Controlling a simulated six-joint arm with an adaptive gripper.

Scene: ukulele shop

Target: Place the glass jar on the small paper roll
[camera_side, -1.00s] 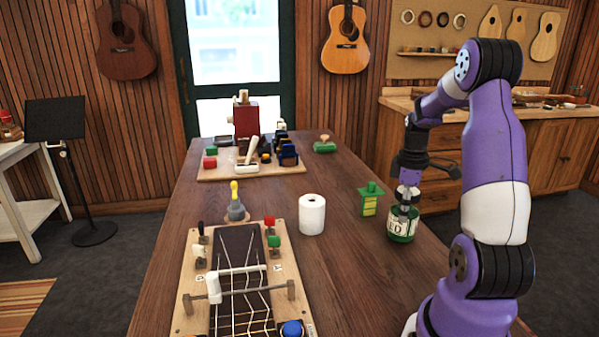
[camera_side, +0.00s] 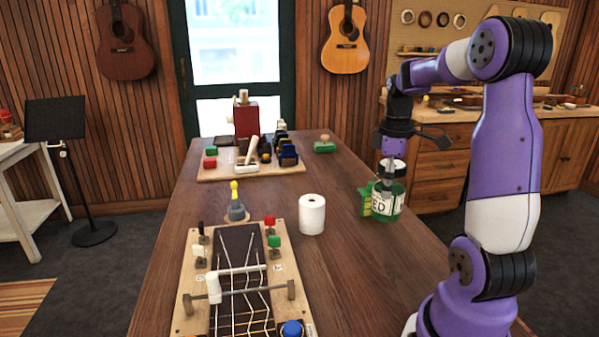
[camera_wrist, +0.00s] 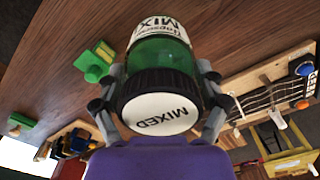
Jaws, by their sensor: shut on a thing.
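The glass jar is green with a white label and a dark lid with a white top reading "MIXED". In the side view the jar (camera_side: 387,207) is held upright above the right part of the table. My gripper (camera_side: 390,183) is shut on it near the lid. In the wrist view the jar (camera_wrist: 160,75) fills the middle, with a finger of my gripper (camera_wrist: 160,100) on each side of it. The small white paper roll (camera_side: 311,215) stands upright on the table, left of the jar and apart from it. I cannot make out the roll in the wrist view.
A green and yellow object (camera_side: 366,199) stands just left of the jar, partly hidden behind it. A board with a fretboard and strings (camera_side: 184,318) lies front left. A board with tools and blocks (camera_side: 215,175) lies farther back. Table between roll and jar is clear.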

